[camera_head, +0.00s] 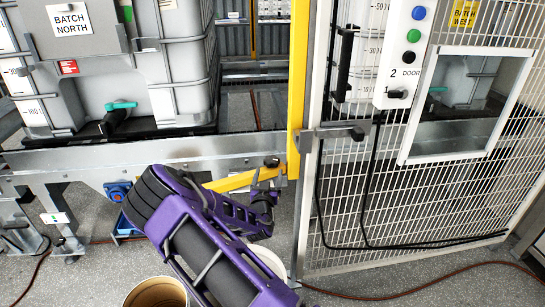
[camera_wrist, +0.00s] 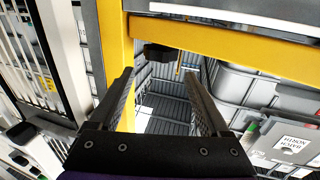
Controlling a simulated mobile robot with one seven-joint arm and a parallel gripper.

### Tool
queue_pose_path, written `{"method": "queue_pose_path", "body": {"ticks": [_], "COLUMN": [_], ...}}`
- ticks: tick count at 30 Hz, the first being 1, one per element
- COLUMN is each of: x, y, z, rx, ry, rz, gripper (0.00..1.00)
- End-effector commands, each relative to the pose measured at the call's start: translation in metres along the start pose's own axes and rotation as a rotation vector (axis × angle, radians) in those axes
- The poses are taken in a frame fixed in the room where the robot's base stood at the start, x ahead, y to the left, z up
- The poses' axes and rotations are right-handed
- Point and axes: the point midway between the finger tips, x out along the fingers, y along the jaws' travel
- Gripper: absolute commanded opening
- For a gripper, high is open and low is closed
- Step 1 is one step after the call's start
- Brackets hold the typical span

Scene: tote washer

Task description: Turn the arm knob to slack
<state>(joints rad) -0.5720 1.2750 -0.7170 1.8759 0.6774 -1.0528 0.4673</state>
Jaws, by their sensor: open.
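A black knob (camera_head: 272,162) sits on a yellow arm (camera_head: 232,181) close to the yellow post (camera_head: 297,90). In the wrist view the knob (camera_wrist: 165,52) is on the edge of the yellow bar (camera_wrist: 230,42), just beyond and between my fingertips. No marking for slack is readable on it. My gripper (camera_head: 266,188) is beside the yellow arm, just below the knob in the head view. In the wrist view my gripper (camera_wrist: 159,74) has its two fingers wide apart with nothing between them. The knob looks apart from both fingers.
A mesh gate (camera_head: 345,200) with a latch bar (camera_head: 330,133) stands right of the post. A door control panel (camera_head: 400,60) is on it. A steel rail (camera_head: 120,158) and a large tank (camera_head: 180,60) stand left. White and tan buckets are on the floor below.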

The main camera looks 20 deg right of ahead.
Motion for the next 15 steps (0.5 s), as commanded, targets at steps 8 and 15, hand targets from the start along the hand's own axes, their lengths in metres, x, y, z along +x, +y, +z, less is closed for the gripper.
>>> {"method": "queue_pose_path", "body": {"ticks": [8, 15], "x": [0.063, 0.101], "y": [0.001, 0.000], "z": [0.001, 0.001], "rx": [0.000, 0.001], "ry": [0.002, 0.001], "rz": [-0.001, -0.001], "gripper": [0.80, 0.80]}}
